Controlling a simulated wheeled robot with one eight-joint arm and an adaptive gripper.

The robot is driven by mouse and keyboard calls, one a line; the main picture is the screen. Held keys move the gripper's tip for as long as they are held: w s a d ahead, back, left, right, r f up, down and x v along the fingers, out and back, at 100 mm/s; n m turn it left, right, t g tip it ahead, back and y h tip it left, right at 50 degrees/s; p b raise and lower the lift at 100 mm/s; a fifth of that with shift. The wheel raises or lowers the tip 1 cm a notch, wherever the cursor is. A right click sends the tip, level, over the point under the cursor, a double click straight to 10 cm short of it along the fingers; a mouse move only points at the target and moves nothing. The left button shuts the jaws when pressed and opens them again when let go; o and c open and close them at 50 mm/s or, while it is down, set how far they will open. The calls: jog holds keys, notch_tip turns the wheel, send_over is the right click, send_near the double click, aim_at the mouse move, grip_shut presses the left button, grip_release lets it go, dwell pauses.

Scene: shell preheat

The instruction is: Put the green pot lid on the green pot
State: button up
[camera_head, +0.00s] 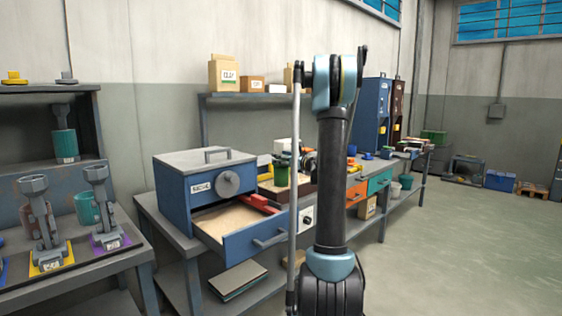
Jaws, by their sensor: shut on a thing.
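A small dark green pot-like thing (282,174) stands on the bench just right of the blue box, left of my arm. It is small, and I cannot tell whether a lid is on it. I cannot make out a separate green lid. My arm (333,185) rises through the middle of the view to a blue joint at the top.
A blue box (175,200) with a dial has its sand-filled drawer (262,240) pulled out towards me. The left bench holds metal tools (96,200) and a teal mug (87,208). A shelf (225,97) carries boxes. The floor (470,240) at the right is clear.

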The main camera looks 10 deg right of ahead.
jog(key=shift+f, duration=0.5)
jog(key=o, duration=0.8)
jog(key=shift+c, duration=0.2)
jog(key=v, duration=1.1)
dwell(0.4)
dwell(0.3)
